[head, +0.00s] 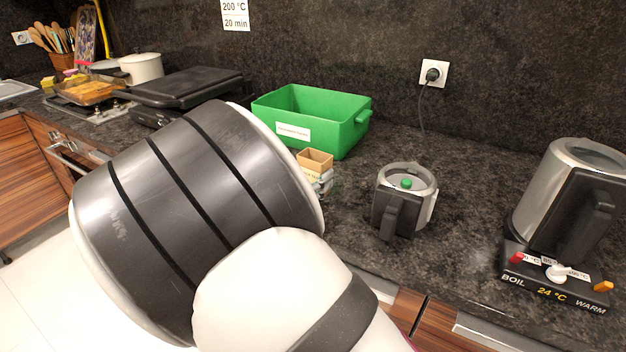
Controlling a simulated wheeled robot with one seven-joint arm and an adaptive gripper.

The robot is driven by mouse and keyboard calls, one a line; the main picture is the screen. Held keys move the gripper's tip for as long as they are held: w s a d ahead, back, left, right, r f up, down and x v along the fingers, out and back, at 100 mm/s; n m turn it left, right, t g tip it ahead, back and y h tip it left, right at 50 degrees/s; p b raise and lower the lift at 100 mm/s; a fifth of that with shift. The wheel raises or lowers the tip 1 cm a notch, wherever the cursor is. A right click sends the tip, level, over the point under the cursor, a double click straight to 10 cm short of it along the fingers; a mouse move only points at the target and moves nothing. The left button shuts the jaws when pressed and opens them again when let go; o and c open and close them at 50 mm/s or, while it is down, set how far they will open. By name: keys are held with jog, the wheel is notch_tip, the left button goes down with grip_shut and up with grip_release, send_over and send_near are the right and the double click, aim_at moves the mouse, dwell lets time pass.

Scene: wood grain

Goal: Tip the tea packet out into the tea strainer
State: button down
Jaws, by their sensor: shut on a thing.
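The tea packet (315,160) is a small brown, open-topped packet with a pale label, upright just beyond my arm. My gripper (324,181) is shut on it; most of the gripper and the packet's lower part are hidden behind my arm. To the right stands a steel and glass pot (388,212) with a black handle, apart from the packet. A round rim with a green spot shows in its top; I cannot tell for sure whether this is the tea strainer.
A green bin (345,134) with a label stands behind the packet. A kettle (557,195) on a base with coloured switches is at the right. A black grill (185,88) and a white pot (142,67) are at the left. Counter between pot and kettle is clear.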

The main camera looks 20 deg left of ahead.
jog(key=shift+r, duration=0.1)
jog(key=shift+r+p, duration=1.25)
jog(key=shift+r, duration=0.7)
